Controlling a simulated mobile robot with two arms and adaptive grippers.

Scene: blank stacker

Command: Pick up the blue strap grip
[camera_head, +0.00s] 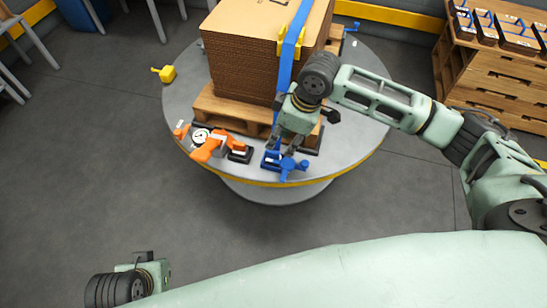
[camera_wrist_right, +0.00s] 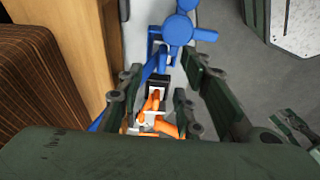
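The blue strap grip (camera_head: 290,165) lies at the front edge of the round grey table, below the blue strap. It also shows at the top of the right wrist view (camera_wrist_right: 178,30). My right gripper (camera_head: 284,147) hangs just above and behind it in the head view. In the right wrist view its dark fingers (camera_wrist_right: 155,95) stand apart with nothing gripped, and the blue grip lies beyond their tips. Whether they touch it I cannot tell. My left gripper (camera_head: 148,262) is at the bottom left, away from the table; its fingers are unclear.
A cardboard stack (camera_head: 245,70) stands on a wooden pallet (camera_head: 232,112), with a blue strap (camera_head: 290,50) down its front. An orange tool (camera_head: 211,146) lies left of the blue grip. A yellow piece (camera_head: 167,73) is at the table's left edge. A wooden rack (camera_head: 490,75) stands at right.

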